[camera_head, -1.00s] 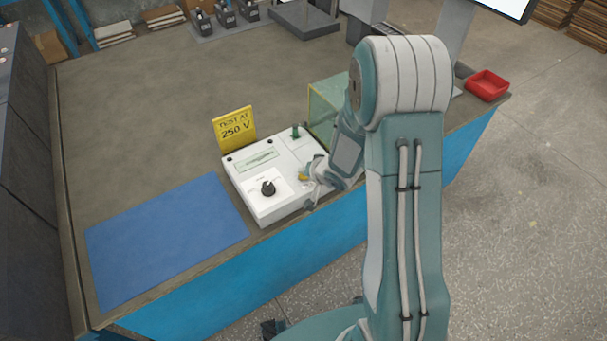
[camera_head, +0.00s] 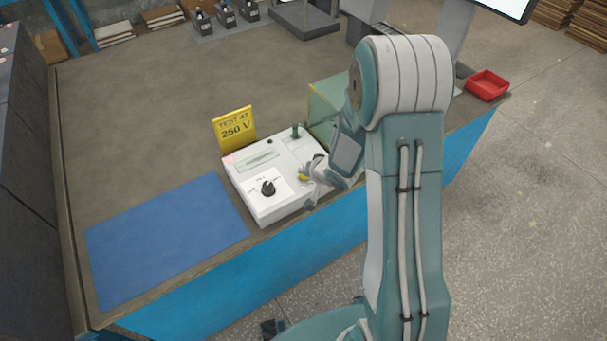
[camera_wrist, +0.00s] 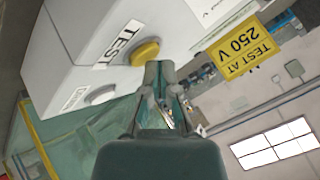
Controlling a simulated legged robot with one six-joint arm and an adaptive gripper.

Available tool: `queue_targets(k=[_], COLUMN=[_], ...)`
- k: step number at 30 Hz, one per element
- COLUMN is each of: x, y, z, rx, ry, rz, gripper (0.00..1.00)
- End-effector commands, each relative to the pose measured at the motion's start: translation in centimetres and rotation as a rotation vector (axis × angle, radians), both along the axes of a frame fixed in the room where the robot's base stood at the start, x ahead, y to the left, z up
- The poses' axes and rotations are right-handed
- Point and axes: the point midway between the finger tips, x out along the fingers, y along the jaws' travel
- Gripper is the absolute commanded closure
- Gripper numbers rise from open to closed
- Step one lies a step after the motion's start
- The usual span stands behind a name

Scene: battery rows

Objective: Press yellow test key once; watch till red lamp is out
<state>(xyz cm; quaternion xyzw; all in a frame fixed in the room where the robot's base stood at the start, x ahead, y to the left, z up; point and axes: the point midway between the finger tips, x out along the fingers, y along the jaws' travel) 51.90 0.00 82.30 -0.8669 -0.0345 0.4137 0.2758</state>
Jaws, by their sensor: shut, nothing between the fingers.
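The white tester box (camera_head: 285,205) stands on the bench with a black dial (camera_head: 268,188) on its top. Its yellow test key (camera_head: 303,176) shows beside my gripper (camera_head: 312,176). In the wrist view the yellow key (camera_wrist: 146,52) sits beside a TEST label (camera_wrist: 118,45). My gripper (camera_wrist: 160,68) is shut and empty, its fingertips at the key's edge; I cannot tell whether they touch it. The red lamp (camera_head: 229,160) at the box's back left corner glows pinkish red. A second, dark lamp (camera_head: 270,141) sits farther right.
A yellow TEST AT 250 V sign (camera_head: 234,129) stands behind the box. A greenish clear guard (camera_head: 325,106) rises at its right, partly behind my arm. A blue mat (camera_head: 168,240) lies to the left. A red tray (camera_head: 487,86) sits at the bench's far right.

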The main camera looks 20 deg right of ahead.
Motion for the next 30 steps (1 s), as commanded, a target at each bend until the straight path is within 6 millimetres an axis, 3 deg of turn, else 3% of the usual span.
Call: queue_targets(k=[15,30], x=[0.0,0.1], y=[0.0,0.0], z=[1.2,5.4], rx=[0.000,-0.001], ry=[-0.002,-0.004], rz=[0.001,0.002], gripper=[1.00,1.00])
